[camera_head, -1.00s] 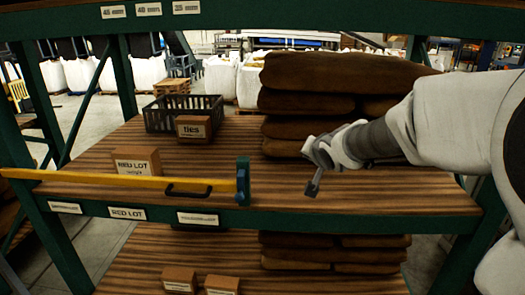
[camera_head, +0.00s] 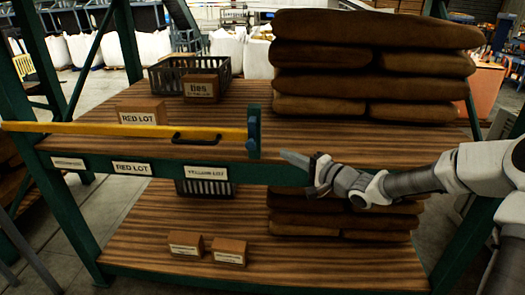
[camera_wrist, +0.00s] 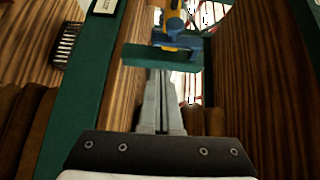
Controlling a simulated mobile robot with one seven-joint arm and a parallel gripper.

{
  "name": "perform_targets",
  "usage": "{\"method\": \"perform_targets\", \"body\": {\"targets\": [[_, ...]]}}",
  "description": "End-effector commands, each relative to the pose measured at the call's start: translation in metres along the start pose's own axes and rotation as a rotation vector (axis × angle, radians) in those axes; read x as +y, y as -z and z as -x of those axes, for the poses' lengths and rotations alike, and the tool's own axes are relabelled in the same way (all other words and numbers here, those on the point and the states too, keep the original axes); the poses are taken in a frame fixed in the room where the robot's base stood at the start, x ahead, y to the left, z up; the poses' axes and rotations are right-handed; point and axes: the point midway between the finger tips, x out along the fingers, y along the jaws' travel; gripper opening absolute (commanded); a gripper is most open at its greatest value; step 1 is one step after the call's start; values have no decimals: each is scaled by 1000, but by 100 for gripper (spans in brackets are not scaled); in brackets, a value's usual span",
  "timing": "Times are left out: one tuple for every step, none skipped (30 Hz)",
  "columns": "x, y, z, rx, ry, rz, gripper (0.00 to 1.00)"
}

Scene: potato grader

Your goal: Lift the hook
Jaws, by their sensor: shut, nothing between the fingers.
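A yellow bar (camera_head: 120,128) runs across the front of the shelf, with a black handle (camera_head: 195,138) on it. At its right end stands a blue-green upright piece (camera_head: 253,132), which may be the hook; I cannot make out a separate hook shape. In the wrist view, the yellow bar end (camera_wrist: 174,18) and a blue block sit beyond a green plate (camera_wrist: 160,56). My gripper (camera_head: 290,158) is shut and empty, just right of the upright piece and slightly lower. In the wrist view its fingers (camera_wrist: 158,85) point at the green plate; whether they touch cannot be told.
Brown sacks (camera_head: 370,65) are stacked on the upper shelf behind my gripper. The green shelf edge (camera_head: 280,172) runs below the bar. The lower shelf holds small boxes and more sacks.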

Motion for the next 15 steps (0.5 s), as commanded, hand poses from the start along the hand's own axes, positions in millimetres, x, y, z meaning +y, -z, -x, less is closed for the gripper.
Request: {"method": "perform_targets", "body": {"targets": [[2,0,1,-5,15,-15,0],[1,-1,1,-8,20,-20,0],[1,-1,1,-12,25,-23,0],[0,-1,1,-13,28,-24,0],[0,-2,1,-14,29,-25,0],[0,-2,1,-15,30,-25,0],[0,-2,1,-14,29,-25,0],[0,-2,1,-14,29,-25,0],[0,-2,1,-14,29,-25,0],[0,-1,1,-14,28,-25,0],[0,-1,1,-14,28,-25,0],[0,-1,1,-13,28,-24,0],[0,-1,0,-13,27,-24,0],[0,-1,0,-13,27,-24,0],[0,-1,-2,-13,27,-24,0]]}}
